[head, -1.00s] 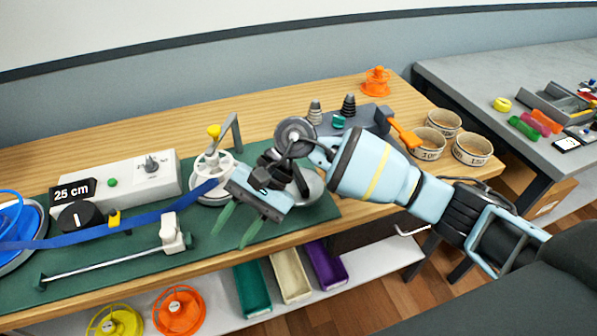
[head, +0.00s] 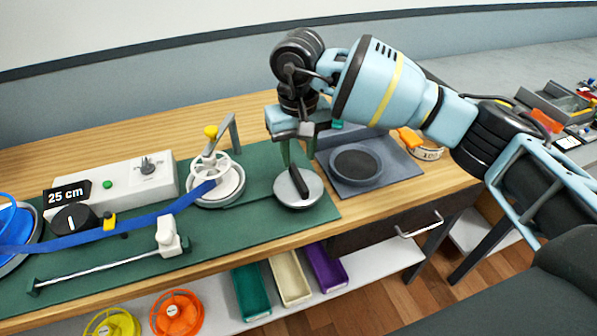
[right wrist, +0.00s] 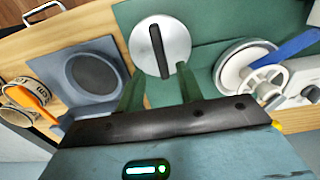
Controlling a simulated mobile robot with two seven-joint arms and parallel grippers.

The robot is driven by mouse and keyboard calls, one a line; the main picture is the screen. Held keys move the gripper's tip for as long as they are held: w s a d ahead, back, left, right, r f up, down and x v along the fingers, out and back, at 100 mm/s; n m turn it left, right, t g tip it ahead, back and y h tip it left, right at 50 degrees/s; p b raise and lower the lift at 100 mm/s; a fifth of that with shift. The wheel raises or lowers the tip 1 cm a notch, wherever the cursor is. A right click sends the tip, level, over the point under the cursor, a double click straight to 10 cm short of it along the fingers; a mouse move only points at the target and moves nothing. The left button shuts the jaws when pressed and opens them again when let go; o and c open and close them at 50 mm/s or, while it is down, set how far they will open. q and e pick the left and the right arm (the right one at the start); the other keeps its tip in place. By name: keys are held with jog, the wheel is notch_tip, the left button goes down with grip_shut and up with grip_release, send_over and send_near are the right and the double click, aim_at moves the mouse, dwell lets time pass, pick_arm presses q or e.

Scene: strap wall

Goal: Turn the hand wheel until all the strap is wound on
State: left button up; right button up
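The white spoked hand wheel (head: 208,172) with a yellow knob (head: 211,131) stands on the green mat; it also shows in the right wrist view (right wrist: 268,84). The blue strap (head: 140,220) runs from the left to the wheel's hub. A display (head: 69,195) reads 25 cm. My right gripper (head: 299,160) is open and empty, right of the wheel, with its green fingers pointing down over a silver disc (head: 312,191) with a black bar handle (head: 298,183). In the right wrist view the bar lies beyond the fingertips, apart from them. My left gripper is out of view.
A grey tray with a round dark pad (head: 357,163) lies right of the disc. A grey post (head: 234,133) stands behind the wheel. A rod with a white block (head: 168,236) lies at the mat's front. Coloured bins (head: 252,292) stand on the shelf below.

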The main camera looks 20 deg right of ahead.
aim_at(299, 176)
jog(key=shift+f, duration=3.1)
grip_shut()
